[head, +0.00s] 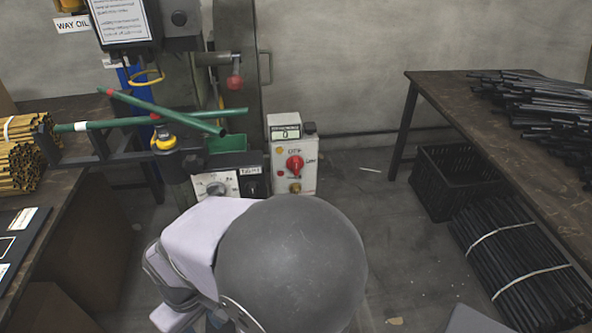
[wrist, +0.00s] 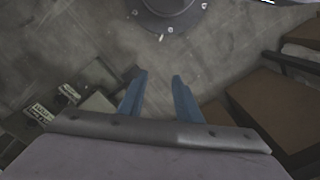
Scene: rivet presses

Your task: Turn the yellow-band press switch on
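A press (head: 180,70) stands at the back left in the head view, with a yellow ring (head: 147,77) on it. A pale control box (head: 308,176) with a counter reading 0 and a red knob (head: 295,165) is right of the press. A second panel (head: 214,187) with a dial and a black knob (head: 254,187) sits at the press front, partly behind my arm. I cannot tell which knob is the press switch. My gripper (wrist: 158,76) shows in the wrist view with its two blue fingers apart and nothing between them, above the floor. My arm hides it in the head view.
Green tubes (head: 160,120) lie across the press. A bench (head: 440,90) with black rods is at right, a black crate (head: 450,180) and bundled rods (head: 525,260) below. Brass-coloured tubes (head: 22,150) are at left. Brown boxes (wrist: 275,108) lie right of my gripper.

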